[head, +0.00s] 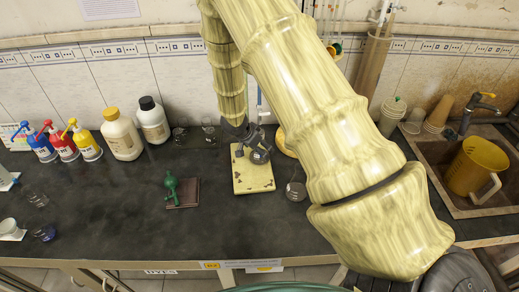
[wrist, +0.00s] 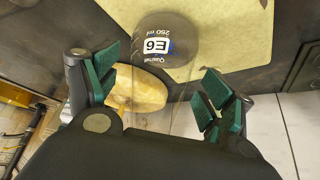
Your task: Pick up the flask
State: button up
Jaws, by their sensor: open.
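The flask (wrist: 165,50) is clear glass with dark contents or base and a white "E6" label, marked 250 ml. In the wrist view it lies between and just beyond the two green-padded fingers of my gripper (wrist: 161,86), with gaps on both sides. In the head view my gripper (head: 252,138) is above the cream board (head: 246,185), and the flask (head: 261,157) shows just below it, partly hidden by the fingers. My gripper is open, and its pads appear apart from the glass. I cannot tell the exact contact between flask and board.
Another glass flask (head: 296,190) stands right of the board, close to my arm. A green object on a brown base (head: 182,202) is to the left. Bottles (head: 121,135) line the back left. A sink with a yellow jug (head: 474,166) is at right.

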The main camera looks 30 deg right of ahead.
jog(key=c, duration=1.3)
jog(key=shift+r, duration=0.25)
